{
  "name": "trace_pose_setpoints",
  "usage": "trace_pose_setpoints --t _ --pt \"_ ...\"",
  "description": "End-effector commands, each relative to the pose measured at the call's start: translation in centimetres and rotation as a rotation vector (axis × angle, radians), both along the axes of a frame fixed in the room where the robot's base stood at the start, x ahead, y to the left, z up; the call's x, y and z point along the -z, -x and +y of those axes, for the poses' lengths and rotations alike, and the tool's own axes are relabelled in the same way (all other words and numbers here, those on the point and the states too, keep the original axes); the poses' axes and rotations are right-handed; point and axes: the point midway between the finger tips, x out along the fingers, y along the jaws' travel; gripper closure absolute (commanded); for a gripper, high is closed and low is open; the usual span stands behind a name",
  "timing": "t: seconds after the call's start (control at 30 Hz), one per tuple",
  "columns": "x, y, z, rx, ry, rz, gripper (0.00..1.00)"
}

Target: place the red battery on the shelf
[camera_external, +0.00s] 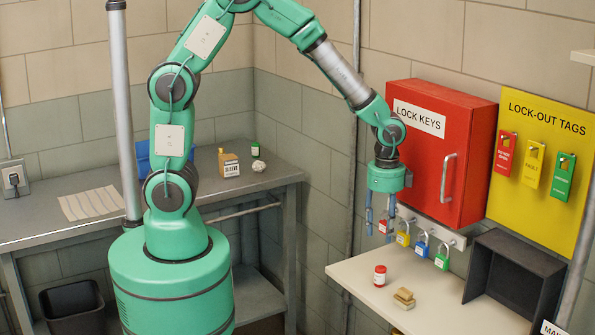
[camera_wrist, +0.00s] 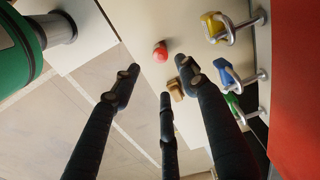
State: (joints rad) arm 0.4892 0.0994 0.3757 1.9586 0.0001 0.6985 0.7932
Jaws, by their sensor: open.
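A small red cylinder with a white band (camera_external: 380,275) stands upright on a cream shelf (camera_external: 350,268) below the padlocks. It may be the red battery, but it is too small to be sure. In the wrist view its round red top (camera_wrist: 160,52) shows beyond the fingertips. My gripper (camera_external: 381,220) hangs pointing down above the shelf, apart from the cylinder, in front of the red cabinet. In the wrist view its dark fingers (camera_wrist: 157,80) are spread, with nothing between them.
A tan block (camera_external: 404,298) lies beside the cylinder. A dark open box (camera_external: 513,278) stands at the shelf's right. Several padlocks (camera_external: 421,246) hang from a rail behind my gripper, under the red cabinet (camera_external: 437,150).

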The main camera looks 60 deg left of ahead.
Motion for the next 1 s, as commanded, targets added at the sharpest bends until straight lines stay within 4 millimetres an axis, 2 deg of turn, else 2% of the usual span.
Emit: trace_pose_setpoints --t 0.17,0.47,0.7,1.0 --pt "-3.5 -0.1 2.2 -0.089 0.019 -0.034 0.56" --pt "-12.0 1.6 8.7 -0.349 0.072 -0.118 0.56" --pt "-18.0 4.6 14.1 -0.572 0.122 -0.190 0.56" --pt "-23.7 10.0 20.0 -0.849 0.192 -0.280 0.56"
